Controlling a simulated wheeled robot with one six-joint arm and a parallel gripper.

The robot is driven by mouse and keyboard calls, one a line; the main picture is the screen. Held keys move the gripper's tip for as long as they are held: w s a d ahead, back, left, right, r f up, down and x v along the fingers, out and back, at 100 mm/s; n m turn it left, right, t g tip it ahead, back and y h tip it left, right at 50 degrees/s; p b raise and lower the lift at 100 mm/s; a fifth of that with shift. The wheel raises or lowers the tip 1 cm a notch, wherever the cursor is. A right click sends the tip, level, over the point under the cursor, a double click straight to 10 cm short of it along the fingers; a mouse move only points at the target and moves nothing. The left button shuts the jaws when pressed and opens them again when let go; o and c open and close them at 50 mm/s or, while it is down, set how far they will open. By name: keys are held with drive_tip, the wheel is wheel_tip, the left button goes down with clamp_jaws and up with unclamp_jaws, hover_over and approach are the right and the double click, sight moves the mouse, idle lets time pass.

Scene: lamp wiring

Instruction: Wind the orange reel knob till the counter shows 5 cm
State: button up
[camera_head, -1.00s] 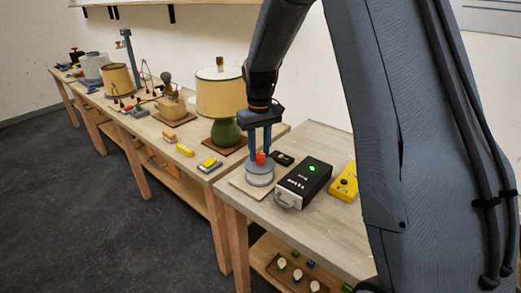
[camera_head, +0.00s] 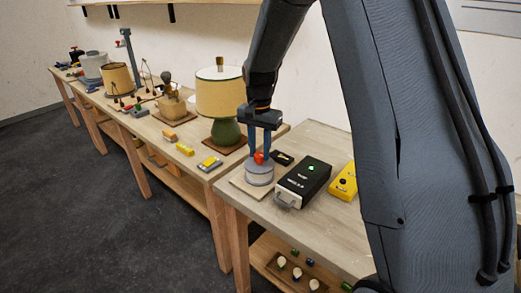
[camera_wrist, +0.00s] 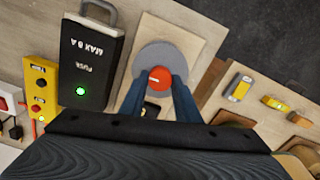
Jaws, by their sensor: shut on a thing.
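The orange-red reel knob (camera_head: 259,158) stands on top of a grey round reel (camera_head: 259,175), which sits on a pale wooden board (camera_head: 248,190) near the table's front edge. My gripper (camera_head: 259,154) points down with its two blue fingers shut on the knob. In the wrist view, the knob (camera_wrist: 160,79) lies between the fingertips, with a pale mark across its top and the grey reel disc (camera_wrist: 150,58) around it. A small dark device (camera_head: 282,158) lies just behind the reel. I cannot read any counter figure.
A black fuse box (camera_head: 303,183) with a lit green light stands close right of the reel. A yellow box (camera_head: 344,182) is further right. A lamp with a green base (camera_head: 225,132) and small yellow parts (camera_head: 210,164) stand to the left.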

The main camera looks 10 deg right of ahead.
sight(259, 154)
drive_tip(key=shift+w+r+m, duration=0.15)
drive_tip(key=shift+m, duration=1.15)
drive_tip(key=o, duration=1)
drive_tip(key=shift+o, duration=0.2)
drive_tip(key=shift+r+b, duration=1.15)
drive_tip(key=shift+r, duration=2.7)
